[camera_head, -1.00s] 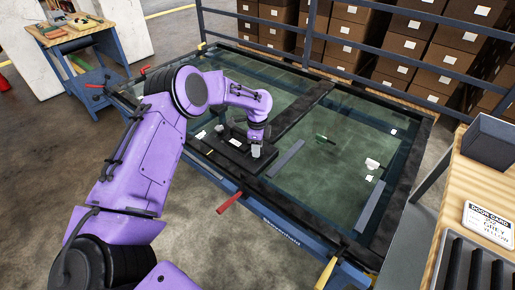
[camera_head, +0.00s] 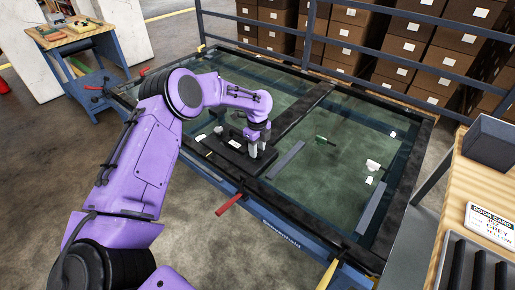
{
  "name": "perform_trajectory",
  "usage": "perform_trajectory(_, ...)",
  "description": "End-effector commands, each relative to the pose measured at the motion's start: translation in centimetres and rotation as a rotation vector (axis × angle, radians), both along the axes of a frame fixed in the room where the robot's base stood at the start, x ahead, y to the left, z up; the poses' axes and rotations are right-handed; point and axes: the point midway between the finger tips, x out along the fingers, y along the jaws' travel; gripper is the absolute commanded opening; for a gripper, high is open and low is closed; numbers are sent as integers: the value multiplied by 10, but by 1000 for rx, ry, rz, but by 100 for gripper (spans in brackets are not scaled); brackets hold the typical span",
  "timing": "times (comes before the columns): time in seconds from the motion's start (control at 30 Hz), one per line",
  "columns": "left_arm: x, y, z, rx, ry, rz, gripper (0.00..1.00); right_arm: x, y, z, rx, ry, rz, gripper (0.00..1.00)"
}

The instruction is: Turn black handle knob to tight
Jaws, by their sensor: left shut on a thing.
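My left arm reaches in from the left over the framed glass panel (camera_head: 345,145). My left gripper (camera_head: 252,146) points down at the right end of a flat black plate (camera_head: 226,151) on the panel's near frame. It is shut on the black handle knob, which is small and mostly hidden between the fingers and under the wrist. I cannot tell the knob's angle. My right gripper is not in view.
A wooden bench (camera_head: 480,185) with a door card (camera_head: 489,224) stands at right. Stacked cartons (camera_head: 405,45) stand behind a blue rail.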

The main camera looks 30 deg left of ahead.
Motion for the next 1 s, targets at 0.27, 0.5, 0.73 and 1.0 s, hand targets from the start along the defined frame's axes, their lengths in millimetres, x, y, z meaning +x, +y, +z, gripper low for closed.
perform_trajectory(0.27, -4, -1, -5, -2, 12, -5, 9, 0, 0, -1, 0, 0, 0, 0)
perform_trajectory(0.5, -2, -1, -3, -1, 7, -3, 65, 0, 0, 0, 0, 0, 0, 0)
perform_trajectory(0.73, 0, -1, 3, -1, 2, -2, 65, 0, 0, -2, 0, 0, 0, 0)
perform_trajectory(1.0, 0, -1, 60, -1, 0, -3, 65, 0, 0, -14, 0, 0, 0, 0)
